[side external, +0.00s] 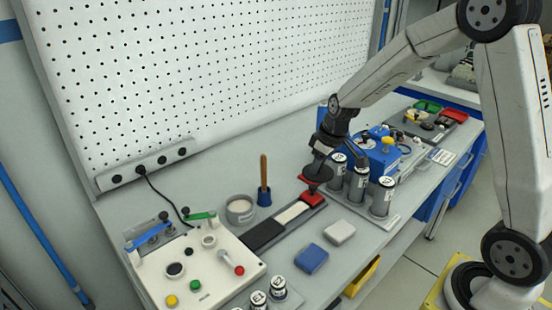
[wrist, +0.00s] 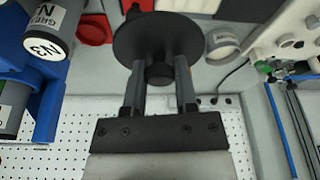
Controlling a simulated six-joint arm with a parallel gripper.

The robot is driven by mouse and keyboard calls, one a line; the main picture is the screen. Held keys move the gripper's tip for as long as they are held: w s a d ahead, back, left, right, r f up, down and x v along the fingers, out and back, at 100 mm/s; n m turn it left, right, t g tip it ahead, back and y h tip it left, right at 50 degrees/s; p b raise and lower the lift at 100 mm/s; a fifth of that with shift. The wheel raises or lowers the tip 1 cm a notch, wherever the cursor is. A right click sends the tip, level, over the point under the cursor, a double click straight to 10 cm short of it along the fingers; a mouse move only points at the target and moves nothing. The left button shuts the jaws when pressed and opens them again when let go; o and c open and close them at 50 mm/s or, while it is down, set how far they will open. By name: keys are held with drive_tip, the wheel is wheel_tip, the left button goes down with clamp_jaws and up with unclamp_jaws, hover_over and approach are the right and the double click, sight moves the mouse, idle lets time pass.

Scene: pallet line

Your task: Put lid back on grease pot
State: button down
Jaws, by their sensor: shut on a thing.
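My gripper (side external: 322,158) is shut on the knob of a black disc-shaped lid (side external: 317,173). In the wrist view, the lid (wrist: 145,38) fills the top middle, with its knob between the fingers of my gripper (wrist: 159,75). The side view shows the lid above the red end of a long tray, apart from the pot. The grease pot (side external: 240,209), a round grey pot with pale contents, stands uncovered to the lid's left. The pot also shows in the wrist view (wrist: 222,42), just right of the lid.
A wooden-handled brush stands in a blue holder (side external: 264,197) between pot and lid. Several labelled canisters (side external: 359,184) stand close right of my gripper. A control panel (side external: 215,262) lies left of the pot. A blue block (side external: 311,259) and a white block (side external: 339,232) lie in front.

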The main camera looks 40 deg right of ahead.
wheel_tip(320, 180, up, 10)
drive_tip(key=w+a+n+y, duration=0.1)
drive_tip(key=w+a+n, duration=0.3)
drive_tip(key=w+a, duration=1.05)
wheel_tip(320, 180, down, 12)
drive_tip(key=a, duration=0.1)
drive_tip(key=shift+s+a, duration=0.2)
drive_tip(key=shift+s, duration=0.15)
drive_tip(key=shift+f+n, duration=0.3)
drive_tip(key=shift+f, duration=2.95)
drive_tip(key=shift+f, duration=0.2)
idle(0.5)
